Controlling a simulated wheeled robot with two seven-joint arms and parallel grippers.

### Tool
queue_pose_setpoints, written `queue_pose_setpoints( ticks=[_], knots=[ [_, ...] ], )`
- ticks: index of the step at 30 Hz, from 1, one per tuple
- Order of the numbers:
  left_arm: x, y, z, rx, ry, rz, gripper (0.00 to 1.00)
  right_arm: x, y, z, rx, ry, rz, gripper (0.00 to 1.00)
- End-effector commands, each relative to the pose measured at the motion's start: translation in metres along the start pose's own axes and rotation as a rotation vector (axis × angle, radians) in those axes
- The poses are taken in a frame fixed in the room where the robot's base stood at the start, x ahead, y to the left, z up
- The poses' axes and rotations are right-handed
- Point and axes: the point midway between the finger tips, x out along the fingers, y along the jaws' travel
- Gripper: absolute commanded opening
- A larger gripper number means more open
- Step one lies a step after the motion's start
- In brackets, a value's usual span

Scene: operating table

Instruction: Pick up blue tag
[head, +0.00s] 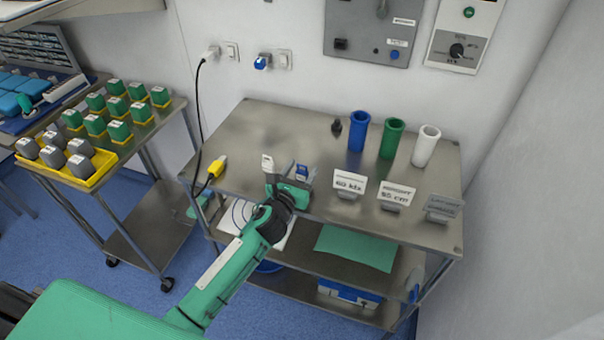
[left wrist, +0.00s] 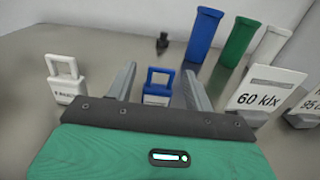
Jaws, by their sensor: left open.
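The blue tag (head: 301,172) stands on the steel table in the head view, a small blue block with a loop handle and a white label. In the left wrist view the blue tag (left wrist: 158,86) stands between the two fingers, its lower part hidden by the gripper body. My left gripper (head: 295,178) is open around it, with a gap on each side; the gripper also shows in the left wrist view (left wrist: 160,88). A similar white tag (left wrist: 65,79) stands to the left, outside the fingers; it also shows in the head view (head: 267,162). My right gripper is out of view.
The steel table (head: 260,135) holds blue (head: 358,131), green (head: 391,139) and white (head: 426,146) cylinders at the back right. Label signs (head: 349,185) stand in front of them. The table's back left is clear.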

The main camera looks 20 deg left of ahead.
Motion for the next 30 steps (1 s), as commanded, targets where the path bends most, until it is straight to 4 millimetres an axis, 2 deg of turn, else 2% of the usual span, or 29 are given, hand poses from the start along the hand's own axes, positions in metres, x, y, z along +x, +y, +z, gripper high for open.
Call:
queue_pose_setpoints(
  ticks=[3,6,13,14,20,30],
  knots=[
    [0.017,0.000,0.001,-0.001,0.000,0.002,0.53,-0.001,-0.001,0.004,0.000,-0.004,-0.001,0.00],
    [0.024,0.000,0.000,-0.001,0.000,0.001,0.53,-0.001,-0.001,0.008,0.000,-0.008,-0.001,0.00],
    [0.025,0.000,0.000,-0.001,0.000,0.000,0.53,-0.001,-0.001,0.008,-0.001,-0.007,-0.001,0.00],
    [0.025,0.000,0.000,-0.001,0.000,0.000,0.51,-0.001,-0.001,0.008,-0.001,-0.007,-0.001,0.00],
    [0.025,0.000,0.000,-0.001,0.000,0.001,0.12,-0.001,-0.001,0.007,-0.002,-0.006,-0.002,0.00],
    [0.025,0.000,0.002,0.000,0.000,0.000,0.10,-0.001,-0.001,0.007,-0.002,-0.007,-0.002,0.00]
  ],
)
